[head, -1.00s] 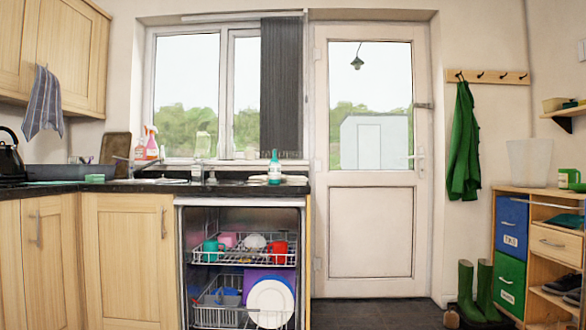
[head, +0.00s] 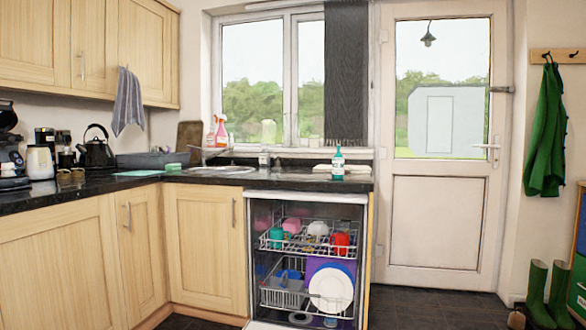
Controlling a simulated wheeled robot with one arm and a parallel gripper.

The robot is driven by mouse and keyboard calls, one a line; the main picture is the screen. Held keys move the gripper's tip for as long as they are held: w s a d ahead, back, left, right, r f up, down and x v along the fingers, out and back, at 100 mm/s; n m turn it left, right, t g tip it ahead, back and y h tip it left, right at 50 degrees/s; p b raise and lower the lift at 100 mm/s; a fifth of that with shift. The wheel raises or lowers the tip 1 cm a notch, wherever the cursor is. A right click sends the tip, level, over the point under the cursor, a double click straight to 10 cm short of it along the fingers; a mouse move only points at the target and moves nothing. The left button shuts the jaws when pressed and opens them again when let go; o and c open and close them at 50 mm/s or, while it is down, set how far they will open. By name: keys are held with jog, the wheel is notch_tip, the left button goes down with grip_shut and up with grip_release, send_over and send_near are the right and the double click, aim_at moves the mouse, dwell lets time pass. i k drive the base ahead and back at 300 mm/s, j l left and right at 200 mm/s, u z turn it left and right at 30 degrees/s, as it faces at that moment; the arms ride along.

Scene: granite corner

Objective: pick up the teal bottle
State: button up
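The teal bottle (head: 338,163) stands upright on the dark granite counter, near its right end, in front of the window frame. It has a white label and a narrow teal top. It is small in the head view, some distance away across the room. Nothing covers it. My gripper is not in view.
An open dishwasher (head: 306,250) with loaded racks is under the counter (head: 210,176) below the bottle. A folded pale cloth (head: 345,168) lies beside the bottle. Spray bottles (head: 221,133), a sink (head: 219,170) and a kettle (head: 97,150) are further left. Green boots (head: 547,292) stand at right.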

aim_at(338, 160)
jog(key=i+l+u, duration=1)
jog(key=l, duration=0.15)
jog(key=k, duration=0.1)
